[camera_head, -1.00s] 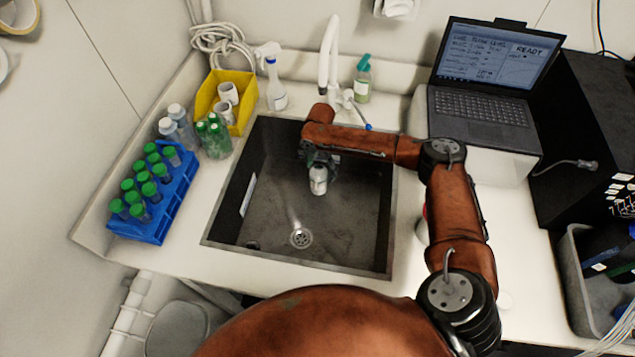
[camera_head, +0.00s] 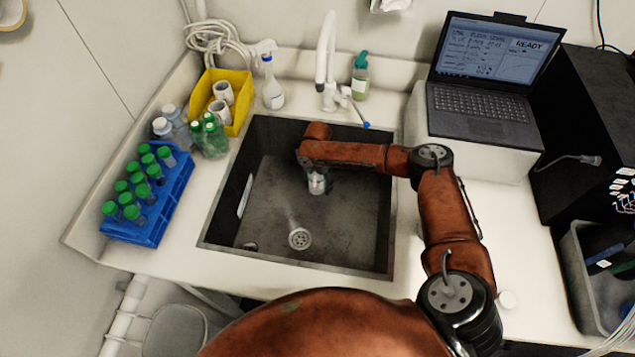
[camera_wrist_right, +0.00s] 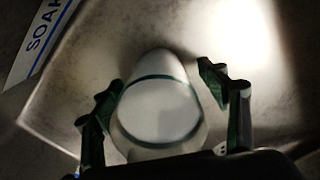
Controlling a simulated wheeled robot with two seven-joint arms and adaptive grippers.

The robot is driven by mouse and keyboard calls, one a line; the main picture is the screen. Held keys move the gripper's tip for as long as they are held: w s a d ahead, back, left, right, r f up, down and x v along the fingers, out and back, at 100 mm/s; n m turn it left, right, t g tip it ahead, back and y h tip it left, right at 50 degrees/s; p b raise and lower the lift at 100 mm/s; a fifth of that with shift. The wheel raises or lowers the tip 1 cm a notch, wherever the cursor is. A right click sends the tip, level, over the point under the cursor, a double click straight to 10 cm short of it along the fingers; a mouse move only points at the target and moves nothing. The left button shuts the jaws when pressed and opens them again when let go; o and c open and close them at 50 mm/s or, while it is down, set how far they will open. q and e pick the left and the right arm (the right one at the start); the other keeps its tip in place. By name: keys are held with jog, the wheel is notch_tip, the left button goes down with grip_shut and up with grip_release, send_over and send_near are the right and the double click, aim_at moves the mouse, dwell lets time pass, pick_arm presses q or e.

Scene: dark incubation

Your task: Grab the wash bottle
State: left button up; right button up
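A white bottle with a blue top (camera_head: 273,93), which looks like the wash bottle, stands upright behind the sink's back left corner. My right arm reaches over the sink from the right. Its gripper points down into the sink and is mostly hidden by my forearm in the head view. A pale rounded object (camera_head: 317,184) shows below it. In the right wrist view this whitish object (camera_wrist_right: 158,112) lies between the two spread fingers of my right gripper (camera_wrist_right: 160,78). Whether both fingers touch it is unclear. My left gripper is not in view.
The dark sink (camera_head: 345,245) has raised walls around my right gripper. Near the wash bottle are a yellow bin (camera_head: 238,118), green-capped bottles (camera_head: 214,140) and the white tap (camera_head: 325,60). A blue tube rack (camera_head: 150,232) stands left; a laptop (camera_head: 478,110) stands right.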

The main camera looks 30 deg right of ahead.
jog(key=c, duration=1.4)
jog(key=shift+c, duration=0.4)
jog(key=shift+r, duration=0.1)
